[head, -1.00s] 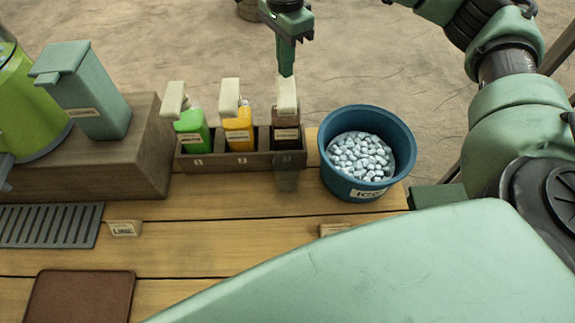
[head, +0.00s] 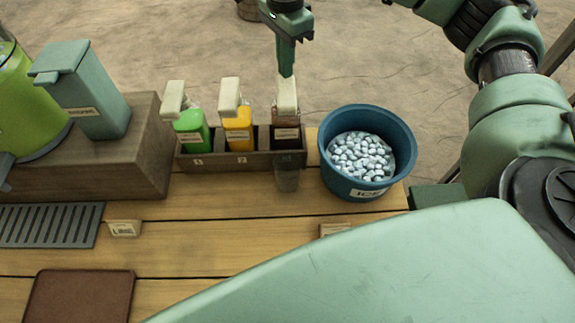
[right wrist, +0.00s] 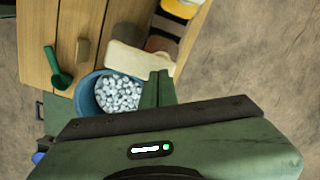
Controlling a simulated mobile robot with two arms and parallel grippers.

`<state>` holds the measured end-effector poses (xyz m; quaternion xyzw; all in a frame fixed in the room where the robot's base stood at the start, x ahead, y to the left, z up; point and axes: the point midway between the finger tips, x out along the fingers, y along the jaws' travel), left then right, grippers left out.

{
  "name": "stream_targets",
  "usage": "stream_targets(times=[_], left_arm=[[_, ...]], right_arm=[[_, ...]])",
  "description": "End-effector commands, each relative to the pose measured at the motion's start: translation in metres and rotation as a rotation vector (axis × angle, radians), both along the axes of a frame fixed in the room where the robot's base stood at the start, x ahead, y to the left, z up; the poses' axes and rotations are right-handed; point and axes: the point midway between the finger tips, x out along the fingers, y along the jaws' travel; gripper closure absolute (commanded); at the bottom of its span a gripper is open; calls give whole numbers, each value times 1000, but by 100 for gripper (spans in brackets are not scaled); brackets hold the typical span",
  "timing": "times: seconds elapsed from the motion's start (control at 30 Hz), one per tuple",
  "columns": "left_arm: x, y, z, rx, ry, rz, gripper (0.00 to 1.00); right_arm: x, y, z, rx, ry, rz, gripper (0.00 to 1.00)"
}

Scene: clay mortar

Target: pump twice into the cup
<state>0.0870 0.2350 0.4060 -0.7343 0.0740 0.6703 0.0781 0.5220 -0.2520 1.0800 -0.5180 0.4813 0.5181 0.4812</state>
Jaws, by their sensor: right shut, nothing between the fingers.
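Three pump bottles stand in a dark wooden rack (head: 226,161): a green one (head: 190,122), an orange one (head: 238,122) and a dark brown one (head: 286,143). Each has a cream pump head. A clear cup (head: 287,180) stands in front of the brown bottle, under its pump head (head: 287,95). My right gripper (head: 287,72) is shut and empty, pointing down at that pump head; I cannot tell if it touches. In the right wrist view the fingertips (right wrist: 158,78) are beside the cream pump head (right wrist: 138,57). My left gripper is out of view.
A blue ice bucket (head: 331,175) stands right of the rack. A teal container (head: 88,100) stands on a wooden block at left, by a green machine (head: 25,100). A drip grate (head: 45,225) and a brown mat (head: 80,298) lie in front. A green scoop (right wrist: 60,80) shows in the wrist view.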

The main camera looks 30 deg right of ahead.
Motion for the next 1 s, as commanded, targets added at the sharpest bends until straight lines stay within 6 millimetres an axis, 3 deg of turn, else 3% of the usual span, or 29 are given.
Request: stream_targets(times=[1.0], left_arm=[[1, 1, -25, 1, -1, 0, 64]], right_arm=[[0, 0, -33, 0, 2, 1, 100]])
